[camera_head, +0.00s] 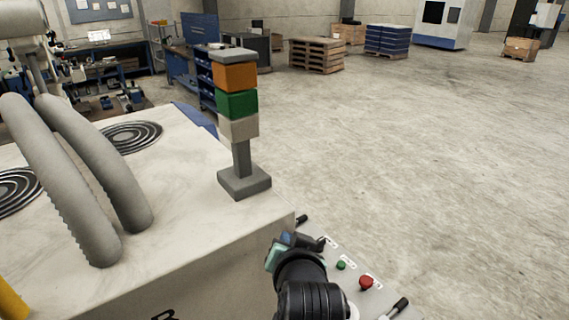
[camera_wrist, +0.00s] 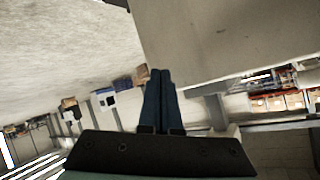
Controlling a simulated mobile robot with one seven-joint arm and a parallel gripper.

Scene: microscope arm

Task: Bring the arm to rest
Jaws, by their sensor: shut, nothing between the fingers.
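My arm reaches up from the bottom of the head view, and my gripper (camera_head: 312,242) is at its end, over the right edge of the white machine and beside the control panel. In the wrist view the two dark blue fingers of my gripper (camera_wrist: 160,72) lie close together, shut with nothing between them. The wrist view is tilted, with the floor at upper left and a pale machine face (camera_wrist: 235,35) at upper right.
The white machine (camera_head: 190,205) carries a stack light (camera_head: 237,105) and grey curved hoses (camera_head: 75,170). A control panel (camera_head: 338,285) with a red button (camera_head: 366,282), a green button (camera_head: 341,265) and levers sits close to my gripper.

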